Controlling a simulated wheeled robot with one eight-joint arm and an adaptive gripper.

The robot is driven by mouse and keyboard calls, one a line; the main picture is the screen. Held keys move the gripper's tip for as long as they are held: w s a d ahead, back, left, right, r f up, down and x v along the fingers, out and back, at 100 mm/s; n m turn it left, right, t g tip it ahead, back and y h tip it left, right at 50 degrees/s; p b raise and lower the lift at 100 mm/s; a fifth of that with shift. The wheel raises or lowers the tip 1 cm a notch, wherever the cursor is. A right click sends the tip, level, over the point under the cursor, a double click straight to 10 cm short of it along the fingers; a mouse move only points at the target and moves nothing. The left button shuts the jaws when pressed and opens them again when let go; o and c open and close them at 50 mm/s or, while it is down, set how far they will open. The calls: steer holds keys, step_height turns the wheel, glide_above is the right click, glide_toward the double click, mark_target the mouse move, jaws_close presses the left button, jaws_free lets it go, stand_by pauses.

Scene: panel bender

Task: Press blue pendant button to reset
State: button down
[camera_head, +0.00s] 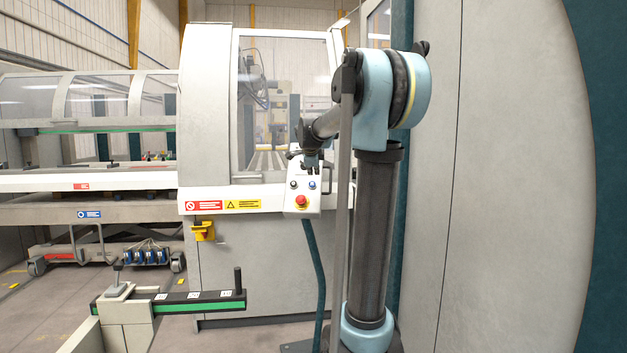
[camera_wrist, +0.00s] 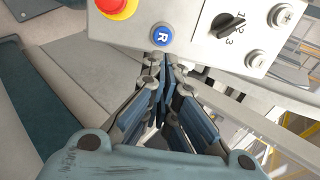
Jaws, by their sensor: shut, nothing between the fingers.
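The grey pendant (camera_head: 313,203) sits on the front of the machine, below its window. In the wrist view the blue button (camera_wrist: 162,35) bears a white R. My gripper (camera_head: 311,168) is shut and empty, just above the pendant in the head view. In the wrist view the closed fingertips (camera_wrist: 162,62) lie just below the blue button. I cannot tell whether they touch it or the panel.
A red emergency button (camera_wrist: 117,6) on yellow is left of the blue one. A black selector knob (camera_wrist: 227,27) and several light push buttons are on the right. A yellow box (camera_head: 203,230) hangs at the lower left, and a green-edged arm (camera_head: 190,303) juts out in front.

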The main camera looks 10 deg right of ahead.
steer(key=shift+v, duration=1.5)
steer(key=s+f+n+g+y, duration=0.1)
steer(key=s+f+n+g, duration=0.1)
steer(key=s+f+n, duration=0.5)
steer(key=s+a+f+n+g, duration=0.1)
steer(key=s+f+n+g, duration=0.2)
steer(key=s+f+n, duration=0.4)
steer(key=s+f+n+g+y, duration=0.1)
steer(key=s+f+n, duration=0.6)
steer(key=s+f, duration=1.4)
steer(key=s+g, duration=0.1)
steer(key=s, duration=1.2)
steer(key=shift+a+g+y, duration=0.25)
steer(key=shift+g+y, duration=0.05)
steer(key=shift+g, duration=0.1)
steer(key=shift+w+f, duration=0.15)
steer(key=shift+w, duration=0.25)
